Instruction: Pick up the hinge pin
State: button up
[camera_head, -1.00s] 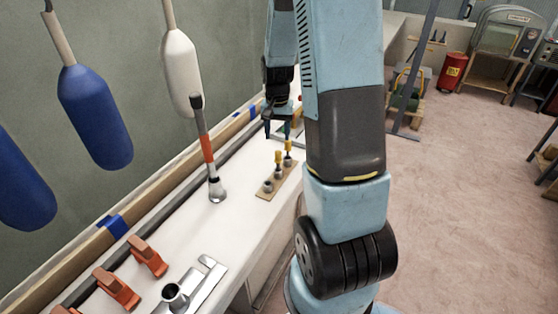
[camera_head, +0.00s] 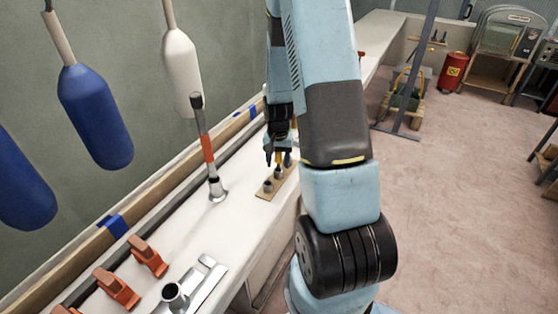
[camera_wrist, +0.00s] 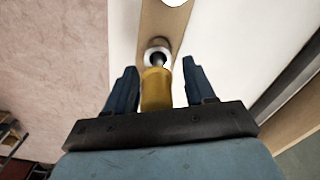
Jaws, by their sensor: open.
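A hinge pin with a yellow head (camera_head: 280,158) stands in a small wooden holder (camera_head: 264,194) on the white bench. In the wrist view its yellow head (camera_wrist: 156,92) is between my two fingers, and its dark shank runs into a metal socket (camera_wrist: 157,46). My gripper (camera_head: 278,160) is open, pointing down with one finger on each side of the head. Gaps show between head and fingers in the wrist view (camera_wrist: 159,78). A second yellow-headed piece, seen earlier behind, cannot be made out now.
A grey rod with an orange band (camera_head: 208,150) rises from the bench left of the holder. Orange clamps (camera_head: 148,256) and a metal fitting (camera_head: 190,290) lie nearer. Blue and white fenders (camera_head: 95,115) hang at the wall.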

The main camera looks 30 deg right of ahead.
jog(key=shift+f, duration=0.45)
jog(key=shift+c, duration=0.4)
jog(key=c, duration=0.9)
